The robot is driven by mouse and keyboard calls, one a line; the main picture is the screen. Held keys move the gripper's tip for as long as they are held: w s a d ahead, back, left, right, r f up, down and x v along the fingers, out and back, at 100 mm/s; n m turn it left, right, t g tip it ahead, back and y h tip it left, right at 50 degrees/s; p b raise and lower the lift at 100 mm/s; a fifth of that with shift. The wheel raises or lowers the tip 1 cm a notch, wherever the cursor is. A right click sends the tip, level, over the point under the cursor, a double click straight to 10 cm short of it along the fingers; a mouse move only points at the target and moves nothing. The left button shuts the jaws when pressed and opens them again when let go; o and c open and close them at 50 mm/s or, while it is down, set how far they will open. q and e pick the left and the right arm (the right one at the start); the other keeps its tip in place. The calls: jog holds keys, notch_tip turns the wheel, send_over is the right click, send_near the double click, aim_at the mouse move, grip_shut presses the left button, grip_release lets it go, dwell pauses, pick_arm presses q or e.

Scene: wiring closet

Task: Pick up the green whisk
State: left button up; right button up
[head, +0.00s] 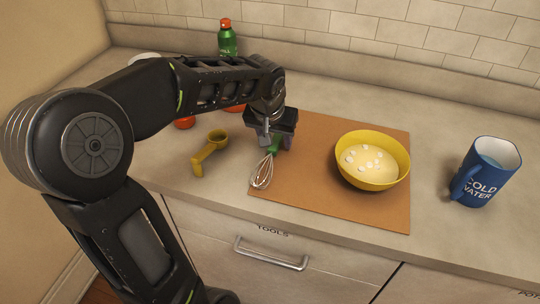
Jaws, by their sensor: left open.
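The green whisk (264,169) lies on the left part of a brown board (310,205). Its wire loops point toward the front edge of the counter, and its green handle runs up under my left gripper (272,143). The gripper points down over the handle with its jaws open. Part of the handle is hidden by the gripper, and I cannot tell whether the fingers touch it. My right gripper is not in view.
A yellow bowl (375,180) with pale contents stands on the board's right side. A blue mug (485,175) stands further right. A yellow scoop (208,150) lies left of the board. A green bottle (227,40) and a red item (184,123) are behind my arm.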

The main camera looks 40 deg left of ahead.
pick_arm(q)
jog(key=shift+c, duration=0.5)
grip_shut()
